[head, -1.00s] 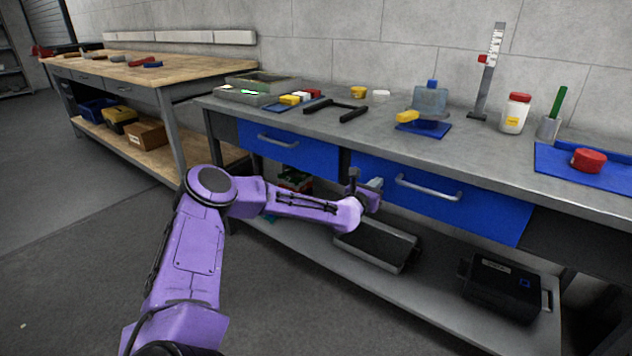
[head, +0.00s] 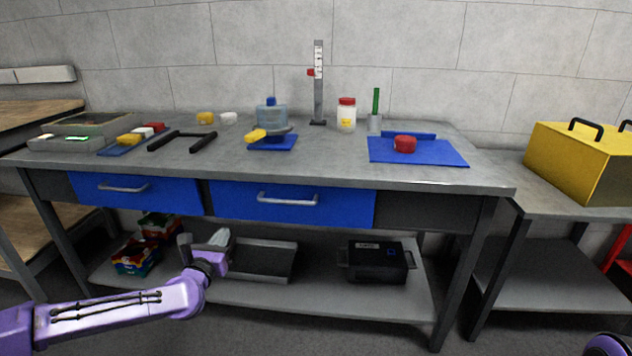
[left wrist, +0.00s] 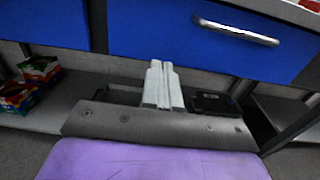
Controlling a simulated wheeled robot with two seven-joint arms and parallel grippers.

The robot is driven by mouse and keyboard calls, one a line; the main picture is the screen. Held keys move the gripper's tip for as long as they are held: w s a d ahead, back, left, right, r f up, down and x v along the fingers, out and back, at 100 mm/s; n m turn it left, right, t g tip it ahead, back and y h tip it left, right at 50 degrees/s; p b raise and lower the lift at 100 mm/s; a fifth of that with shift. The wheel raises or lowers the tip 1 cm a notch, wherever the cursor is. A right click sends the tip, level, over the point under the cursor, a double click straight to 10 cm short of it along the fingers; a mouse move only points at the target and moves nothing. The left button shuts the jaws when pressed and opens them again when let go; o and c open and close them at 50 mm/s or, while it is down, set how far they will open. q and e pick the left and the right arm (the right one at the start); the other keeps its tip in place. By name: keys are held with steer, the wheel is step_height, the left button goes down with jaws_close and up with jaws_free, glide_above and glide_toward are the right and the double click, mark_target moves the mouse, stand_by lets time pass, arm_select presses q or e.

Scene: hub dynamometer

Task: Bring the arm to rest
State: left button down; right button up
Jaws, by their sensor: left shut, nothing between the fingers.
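My left arm (head: 125,306) is purple and reaches in from the lower left in the head view. My left gripper (head: 220,239) is in front of the bench, below the blue drawers and at the height of the space above the lower shelf. In the left wrist view its pale fingers (left wrist: 162,80) are pressed together with nothing between them. They point toward the bench and touch nothing that I can see. A small purple part of my own body shows at the bottom right corner of the head view. My right gripper is not in view.
Two blue drawers with handles, the left one (head: 135,190) and the right one (head: 290,203), are shut. The lower shelf holds a grey tray (head: 265,262), a black case (head: 380,262) and colourful boxes (head: 135,257). A yellow box (head: 575,165) stands on a side table. Floor in front is clear.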

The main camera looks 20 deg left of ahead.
arm_select(q)
steer(key=s+d+f+m+g+h, duration=0.1)
steer(key=s+d+f+m+g, duration=0.25)
steer(key=d+f+m, duration=0.4)
steer(key=s+d+f+m+g+h, duration=0.1)
steer(key=s+d+f+m+g, duration=0.3)
steer(key=f+m, duration=0.5)
steer(key=s+d+f+m+g, duration=0.35)
steer(key=s+f+m, duration=0.4)
steer(key=s, duration=0.35)
steer(key=s+a+f+m+g+y, duration=0.1)
steer(key=s+f+m+g, duration=0.2)
steer(key=s, duration=0.5)
steer(key=s+a+f+m+y, duration=0.1)
steer(key=s+f+m, duration=0.25)
steer(key=s, duration=0.45)
step_height(320, 180, up, 16)
steer(key=s+m+p, duration=0.1)
steer(key=p, duration=1.5)
steer(key=shift+s+d, duration=0.15)
steer(key=shift+d, duration=0.05)
